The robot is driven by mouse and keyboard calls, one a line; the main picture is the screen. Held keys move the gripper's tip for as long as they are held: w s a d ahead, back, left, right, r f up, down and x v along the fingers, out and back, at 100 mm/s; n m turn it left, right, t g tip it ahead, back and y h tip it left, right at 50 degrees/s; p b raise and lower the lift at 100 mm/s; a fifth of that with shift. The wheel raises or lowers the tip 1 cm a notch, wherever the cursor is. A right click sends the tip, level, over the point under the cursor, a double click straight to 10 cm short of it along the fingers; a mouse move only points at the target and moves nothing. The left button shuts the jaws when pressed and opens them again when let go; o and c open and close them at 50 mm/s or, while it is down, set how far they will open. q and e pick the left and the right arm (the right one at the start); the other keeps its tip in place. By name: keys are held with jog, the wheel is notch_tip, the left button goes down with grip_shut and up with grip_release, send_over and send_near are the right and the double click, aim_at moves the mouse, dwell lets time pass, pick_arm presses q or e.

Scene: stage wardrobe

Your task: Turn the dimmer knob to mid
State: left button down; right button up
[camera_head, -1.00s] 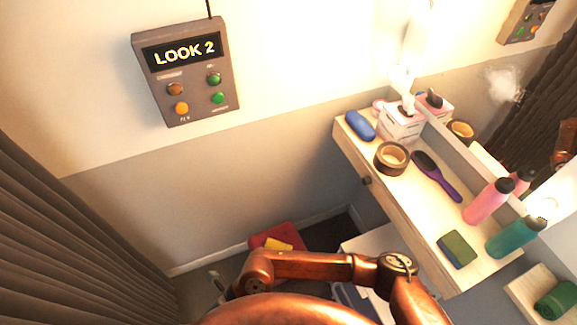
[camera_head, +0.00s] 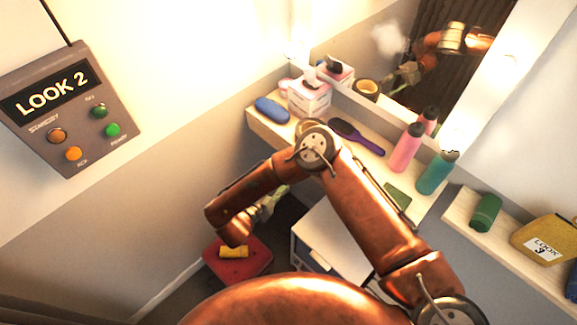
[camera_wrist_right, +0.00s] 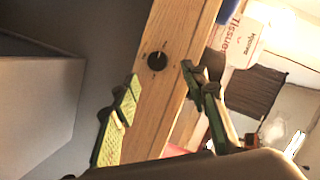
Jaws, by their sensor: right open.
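The dimmer knob (camera_wrist_right: 157,61) is a small round black knob on the wooden front edge of the dressing shelf (camera_wrist_right: 178,25), with small marks around it. Its pointer setting is too small to read. In the head view my right arm hides it. My right gripper (camera_wrist_right: 161,82) is open and empty, with its two green-padded fingers on either side of the knob's line in the wrist view. The knob appears just beyond the fingertips, apart from them. In the head view the right gripper (camera_head: 268,203) is partly hidden behind my forearm, below the shelf. My left gripper is out of view.
The shelf holds a blue case (camera_head: 272,109), a tissue box (camera_head: 309,97), a purple brush (camera_head: 358,136), a pink bottle (camera_head: 405,150) and a teal bottle (camera_head: 437,174). A white cabinet (camera_head: 318,240) stands below. A red seat (camera_head: 222,262) and wall panel (camera_head: 70,110) are left.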

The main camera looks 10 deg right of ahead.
jog(key=b+x, duration=0.1)
jog(key=x, duration=0.5)
jog(key=shift+c, duration=0.2)
grip_shut()
